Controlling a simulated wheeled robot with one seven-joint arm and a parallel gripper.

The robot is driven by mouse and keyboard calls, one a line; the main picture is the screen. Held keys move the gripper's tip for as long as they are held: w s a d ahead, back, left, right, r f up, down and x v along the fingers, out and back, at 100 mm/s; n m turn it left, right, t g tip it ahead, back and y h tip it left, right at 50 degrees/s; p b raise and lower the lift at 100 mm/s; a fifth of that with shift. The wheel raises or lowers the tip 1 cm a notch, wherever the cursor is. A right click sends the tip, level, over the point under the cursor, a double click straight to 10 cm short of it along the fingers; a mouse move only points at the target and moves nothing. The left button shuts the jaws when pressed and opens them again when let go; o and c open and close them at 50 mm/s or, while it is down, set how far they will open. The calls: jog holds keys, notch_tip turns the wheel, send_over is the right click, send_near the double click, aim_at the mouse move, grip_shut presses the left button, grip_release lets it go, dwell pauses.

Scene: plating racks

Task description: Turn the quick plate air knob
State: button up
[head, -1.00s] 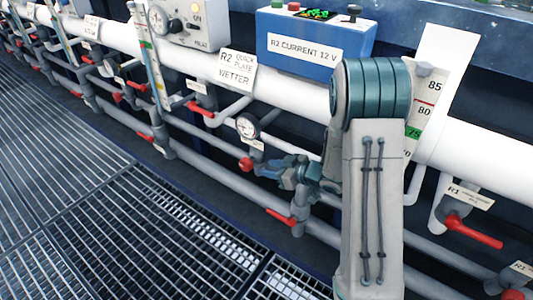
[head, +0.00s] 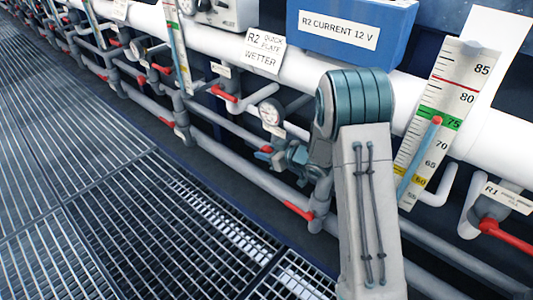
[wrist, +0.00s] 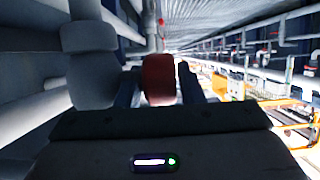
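The red knob (head: 265,150) on the lower pipework shows just at the tip of my gripper (head: 268,155) in the head view. In the wrist view the red knob (wrist: 158,79) stands between my two dark fingers (wrist: 158,88), one on each side. The fingers look open around it, with a narrow gap at each side. My gripper hides part of the knob's mount. A white sign (head: 264,50) reading "R2 quick plate wetter" hangs on the white pipe above. A small label under the gauge is too small to read.
A round gauge (head: 270,111) sits just above my gripper. A red lever (head: 298,211) is below it, and another red lever (head: 224,93) is up to the left. A blue box (head: 350,30) and a tall scale (head: 440,125) stand to the right. The grating floor (head: 100,220) is clear.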

jog(key=c, duration=0.7)
jog(key=shift+f+b, duration=0.1)
jog(key=shift+b, duration=0.2)
jog(key=shift+b, duration=0.3)
jog(key=shift+f+t+y+b, duration=0.1)
jog(key=shift+t+y+b, duration=0.4)
jog(key=shift+y+b, duration=0.15)
jog(key=shift+d+r+t+y, duration=0.1)
jog(key=shift+r+t+y, duration=0.1)
jog(key=shift+t+y, duration=1.3)
jog(key=shift+y, duration=0.25)
